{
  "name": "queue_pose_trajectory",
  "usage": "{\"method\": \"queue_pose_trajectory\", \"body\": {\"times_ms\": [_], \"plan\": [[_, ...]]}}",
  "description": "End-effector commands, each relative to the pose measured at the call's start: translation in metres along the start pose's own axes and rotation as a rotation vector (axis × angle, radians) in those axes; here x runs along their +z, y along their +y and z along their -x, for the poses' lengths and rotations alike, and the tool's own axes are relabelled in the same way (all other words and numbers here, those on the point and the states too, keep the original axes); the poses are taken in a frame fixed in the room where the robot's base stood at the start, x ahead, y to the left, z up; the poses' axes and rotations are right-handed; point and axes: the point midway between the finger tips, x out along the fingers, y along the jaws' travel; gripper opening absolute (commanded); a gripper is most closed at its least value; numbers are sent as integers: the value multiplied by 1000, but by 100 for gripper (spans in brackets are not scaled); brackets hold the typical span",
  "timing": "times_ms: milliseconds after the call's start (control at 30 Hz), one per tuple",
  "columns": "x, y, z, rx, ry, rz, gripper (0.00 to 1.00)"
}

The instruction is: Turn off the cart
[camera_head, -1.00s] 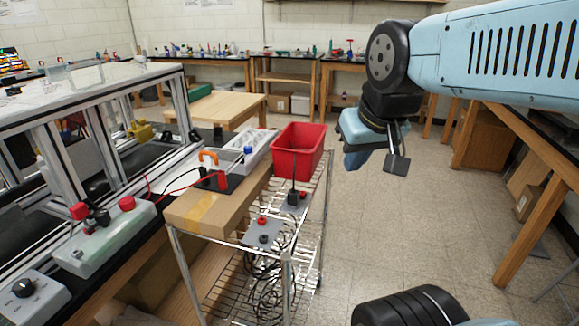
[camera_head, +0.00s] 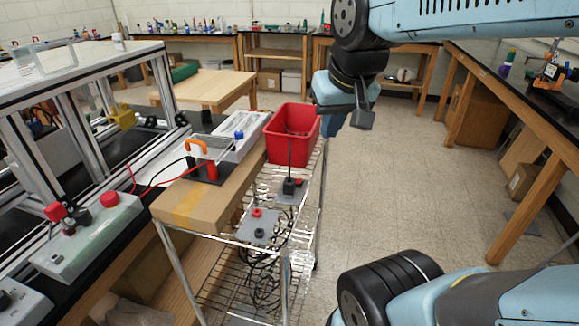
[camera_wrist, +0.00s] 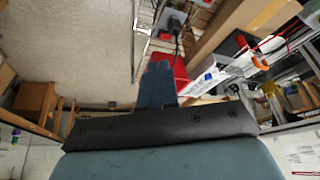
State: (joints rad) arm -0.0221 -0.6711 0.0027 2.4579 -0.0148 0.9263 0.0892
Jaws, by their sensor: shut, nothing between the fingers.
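The wire cart (camera_head: 284,262) stands in the lower middle of the head view. On it are a grey plate with a red and a black knob (camera_head: 258,222), and behind that a small black box with an upright rod (camera_head: 290,187) and a red button (camera_head: 299,182). I cannot tell which control is the cart's switch. My gripper (camera_head: 335,120) hangs beyond the cart, to the upper right of these controls, apart from them. In the wrist view my gripper (camera_wrist: 157,68) is shut and empty, with the cart's wire edge (camera_wrist: 143,40) near the top.
A red bin (camera_head: 292,136) stands at the cart's far end, close to my gripper in the picture. An extrusion frame (camera_head: 85,175) is at left. The tiled floor (camera_head: 420,180) to the right is open, bounded by a workbench (camera_head: 500,110).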

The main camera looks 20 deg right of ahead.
Motion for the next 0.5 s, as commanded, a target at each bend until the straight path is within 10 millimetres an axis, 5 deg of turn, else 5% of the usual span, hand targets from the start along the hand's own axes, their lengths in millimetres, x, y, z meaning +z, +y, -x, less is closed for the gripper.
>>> {"method": "queue_pose_trajectory", "body": {"times_ms": [500], "plan": [[-70, -13, -52, 88, -242, -197, 0]]}}
